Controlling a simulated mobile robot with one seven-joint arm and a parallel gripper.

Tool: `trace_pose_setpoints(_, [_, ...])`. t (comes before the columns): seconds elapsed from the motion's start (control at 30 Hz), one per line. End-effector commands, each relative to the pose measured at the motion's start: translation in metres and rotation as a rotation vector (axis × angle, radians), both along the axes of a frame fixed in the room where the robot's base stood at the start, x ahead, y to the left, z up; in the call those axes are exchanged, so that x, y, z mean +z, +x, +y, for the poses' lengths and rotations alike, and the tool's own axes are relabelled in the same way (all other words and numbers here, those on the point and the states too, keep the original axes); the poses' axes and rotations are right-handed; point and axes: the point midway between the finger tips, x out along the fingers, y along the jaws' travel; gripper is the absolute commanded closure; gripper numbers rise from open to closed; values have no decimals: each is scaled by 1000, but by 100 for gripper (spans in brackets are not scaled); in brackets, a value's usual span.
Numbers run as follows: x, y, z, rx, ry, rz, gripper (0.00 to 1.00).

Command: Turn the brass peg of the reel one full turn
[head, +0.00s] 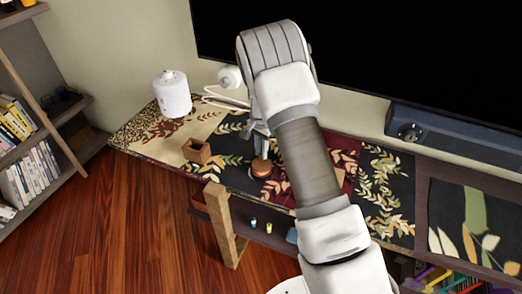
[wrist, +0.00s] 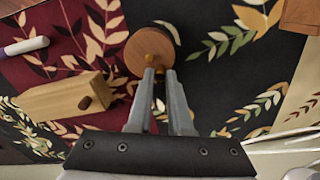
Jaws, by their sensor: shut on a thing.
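The reel (wrist: 139,44) is a round wooden disc lying on the patterned cloth in the wrist view. Its brass peg (wrist: 151,59) stands near the edge of the disc on the side toward my gripper. My gripper (wrist: 160,73) is shut on the brass peg, with its fingertips close together around it; the exact contact is partly hidden. In the head view the reel (head: 261,168) shows as a small reddish-brown disc on the shelf top, and my gripper (head: 261,151) comes down onto it from above. My arm hides part of the cloth to its right.
A wooden block with a dark knob (wrist: 60,98) lies left of my gripper in the wrist view, with a pale marker (wrist: 25,46) beyond. An open wooden box (head: 197,151) and white canister (head: 172,93) stand left. A blue-grey speaker (head: 455,139) sits right, below a dark screen (head: 400,50).

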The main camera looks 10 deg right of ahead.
Motion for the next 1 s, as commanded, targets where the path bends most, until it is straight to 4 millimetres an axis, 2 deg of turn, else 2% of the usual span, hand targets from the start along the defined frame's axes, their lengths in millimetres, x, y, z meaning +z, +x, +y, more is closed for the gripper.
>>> trace_pose_setpoints(0.3, [0, 0, 0, 0, 1, -1, 100])
trace_pose_setpoints(0.33, [0, 0, 0, 0, 1, -1, 77])
trace_pose_setpoints(0.47, [0, 0, 0, 0, 1, -1, 53])
trace_pose_setpoints(0.8, [2, 0, 0, 0, 1, -1, 52])
trace_pose_setpoints(0.93, [15, 1, 0, 1, 1, -2, 52])
trace_pose_setpoints(1.0, [28, 1, 1, 1, 1, -4, 52])
